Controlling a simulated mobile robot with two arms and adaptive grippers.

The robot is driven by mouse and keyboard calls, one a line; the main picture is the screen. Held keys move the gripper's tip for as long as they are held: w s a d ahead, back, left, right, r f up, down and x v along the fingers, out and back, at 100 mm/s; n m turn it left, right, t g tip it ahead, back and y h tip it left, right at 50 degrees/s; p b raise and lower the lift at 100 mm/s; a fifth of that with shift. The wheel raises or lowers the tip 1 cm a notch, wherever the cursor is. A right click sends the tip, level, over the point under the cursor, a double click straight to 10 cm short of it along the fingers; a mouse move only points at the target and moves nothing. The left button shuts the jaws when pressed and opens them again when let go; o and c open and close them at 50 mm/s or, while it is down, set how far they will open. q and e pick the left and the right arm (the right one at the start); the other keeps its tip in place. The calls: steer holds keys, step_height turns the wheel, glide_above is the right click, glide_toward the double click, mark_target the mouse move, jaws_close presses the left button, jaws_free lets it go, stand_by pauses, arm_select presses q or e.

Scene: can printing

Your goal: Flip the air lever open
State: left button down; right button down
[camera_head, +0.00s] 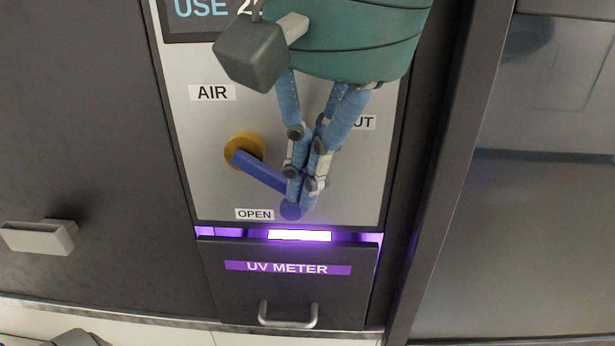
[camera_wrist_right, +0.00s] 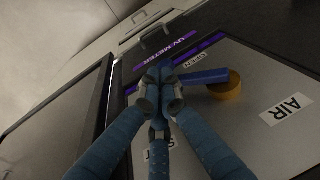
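The air lever (camera_head: 262,172) is a blue handle on a round brass-yellow pivot (camera_head: 238,145) on the grey panel. It slants down to the right, and its rounded end (camera_head: 290,211) is right of the OPEN label (camera_head: 254,214). My right gripper (camera_head: 303,192) reaches down over the panel with its fingers drawn together at the lever's outer end. In the right wrist view the fingertips (camera_wrist_right: 160,76) meet, and the lever (camera_wrist_right: 205,77) runs behind them, its end hidden. I cannot tell whether they touch it. My left gripper is not in view.
The AIR label (camera_head: 212,92) is above the pivot; a partly covered label ending in "UT" (camera_head: 364,123) is to the right. Below is the UV METER drawer (camera_head: 340,300) with a handle (camera_head: 288,320) and a glowing purple slot. A glass door (camera_head: 540,230) is at right.

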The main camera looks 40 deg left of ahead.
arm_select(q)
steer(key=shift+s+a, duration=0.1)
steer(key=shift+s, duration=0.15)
arm_select(e)
steer(key=shift+f, duration=0.2)
